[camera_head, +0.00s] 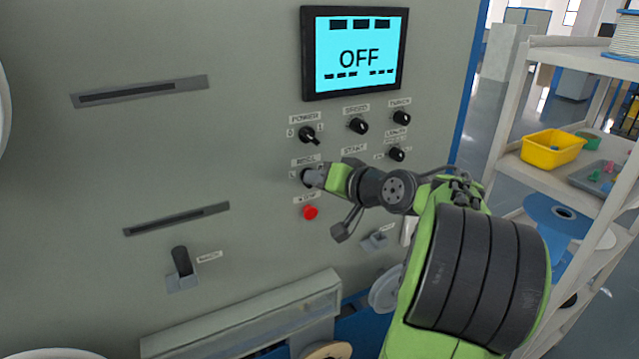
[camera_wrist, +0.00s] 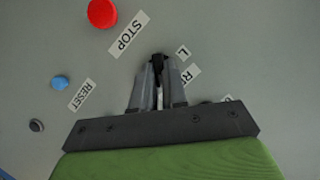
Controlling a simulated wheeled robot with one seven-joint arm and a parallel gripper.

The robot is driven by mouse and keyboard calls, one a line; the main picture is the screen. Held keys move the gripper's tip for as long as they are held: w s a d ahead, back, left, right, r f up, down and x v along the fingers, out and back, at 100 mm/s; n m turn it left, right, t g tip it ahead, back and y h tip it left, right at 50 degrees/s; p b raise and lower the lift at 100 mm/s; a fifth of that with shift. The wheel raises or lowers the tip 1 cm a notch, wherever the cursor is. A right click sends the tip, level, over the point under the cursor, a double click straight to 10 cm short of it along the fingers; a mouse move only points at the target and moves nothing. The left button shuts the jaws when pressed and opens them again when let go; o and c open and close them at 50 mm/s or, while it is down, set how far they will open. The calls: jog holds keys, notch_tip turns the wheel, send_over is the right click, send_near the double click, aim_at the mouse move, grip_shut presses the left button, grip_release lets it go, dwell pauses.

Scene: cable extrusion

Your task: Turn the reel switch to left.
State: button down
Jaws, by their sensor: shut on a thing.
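The reel switch (camera_head: 306,176) is a black knob under a label that seems to read REEL on the grey panel, below the power knob. My gripper (camera_head: 314,177) is at this knob, reaching in from the right and covering most of it. In the wrist view the two grey fingers of my gripper (camera_wrist: 159,65) are close together. The black tip of the reel switch (camera_wrist: 158,59) shows between them, beside a label with the letter L. I cannot tell the exact angle of the knob.
The power knob (camera_head: 308,135) sits just above, and the red stop button (camera_head: 310,212) just below. More knobs (camera_head: 358,126) are to the right. The screen (camera_head: 357,54) reads OFF. A shelf with a yellow bin (camera_head: 552,149) stands at the right.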

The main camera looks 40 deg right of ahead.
jog(key=shift+w+a+f+n+g+h+b, duration=0.1)
jog(key=shift+a+n+g+h+b, duration=0.2)
jog(key=shift+n+h+b, duration=1.5)
jog(key=shift+a+n+g+h+b, duration=0.15)
jog(key=shift+n+g+h+b, duration=0.35)
jog(key=shift+n+b, duration=2.4)
jog(key=shift+w+a+f+n+g+h+b, duration=0.15)
jog(key=shift+n+h+b, duration=0.9)
jog(key=shift+b, duration=2.8)
jog(key=shift+s+r+h, duration=0.1)
jog(key=shift+r+h, duration=0.05)
jog(key=shift+h, duration=0.1)
jog(key=c, duration=1.2)
grip_release()
jog(key=shift+o, duration=0.2)
jog(key=shift+a, duration=0.1)
